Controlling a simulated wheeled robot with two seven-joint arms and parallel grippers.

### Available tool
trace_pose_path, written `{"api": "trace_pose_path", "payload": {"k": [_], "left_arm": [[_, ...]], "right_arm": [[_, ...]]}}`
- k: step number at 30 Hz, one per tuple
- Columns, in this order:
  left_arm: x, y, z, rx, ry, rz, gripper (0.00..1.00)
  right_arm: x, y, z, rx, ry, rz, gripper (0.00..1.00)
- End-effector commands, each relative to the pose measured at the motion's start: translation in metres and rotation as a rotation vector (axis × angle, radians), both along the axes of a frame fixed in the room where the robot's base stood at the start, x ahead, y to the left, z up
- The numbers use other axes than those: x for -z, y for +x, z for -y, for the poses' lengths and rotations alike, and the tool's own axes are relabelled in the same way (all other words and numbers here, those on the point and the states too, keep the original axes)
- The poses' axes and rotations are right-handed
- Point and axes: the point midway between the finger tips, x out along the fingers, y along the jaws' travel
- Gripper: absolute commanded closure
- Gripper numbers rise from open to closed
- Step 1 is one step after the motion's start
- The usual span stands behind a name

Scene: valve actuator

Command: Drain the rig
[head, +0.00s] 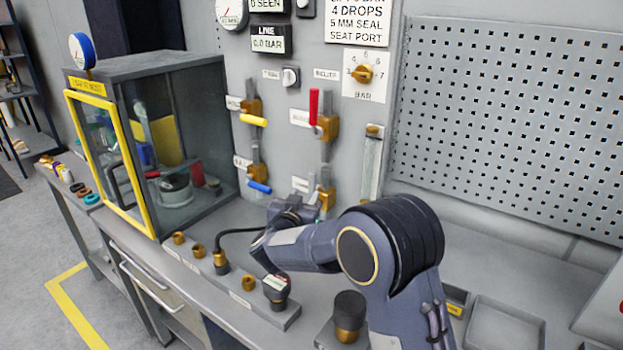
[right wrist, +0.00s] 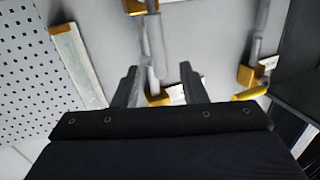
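The rig panel carries a valve with a yellow handle (head: 253,121), one with a red upright handle (head: 314,107), one with a blue handle (head: 259,187), and a lower-right brass valve (head: 326,197). My right gripper (head: 292,208) is in front of the panel's lower part, close to the lower-right valve and partly covering it. In the right wrist view its two fingers (right wrist: 157,87) are apart, with a brass valve body (right wrist: 157,99) and pipe seen between them. Contact cannot be told. The left gripper is out of view.
A yellow-framed glass cabinet (head: 67,98) stands left. A bench block with brass fittings and a black hose (head: 240,231) lies in front. A black-capped fitting (head: 349,305) is near my right arm. A sight tube (head: 372,168) and pegboard (head: 510,110) are right.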

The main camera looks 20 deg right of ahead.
Motion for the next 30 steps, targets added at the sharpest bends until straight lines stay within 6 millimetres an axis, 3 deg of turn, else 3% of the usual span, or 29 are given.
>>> {"api": "trace_pose_path", "payload": {"k": [5, 19, 30], "left_arm": [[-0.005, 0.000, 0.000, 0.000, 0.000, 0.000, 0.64], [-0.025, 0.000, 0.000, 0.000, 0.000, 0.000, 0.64], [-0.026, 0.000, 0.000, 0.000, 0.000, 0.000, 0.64]], "right_arm": [[0.002, 0.004, -0.003, 0.063, -0.059, 0.008, 0.61], [0.002, 0.055, 0.038, 0.064, -0.059, 0.008, 0.61], [0.004, 0.062, 0.042, 0.063, -0.059, 0.008, 0.61]]}}
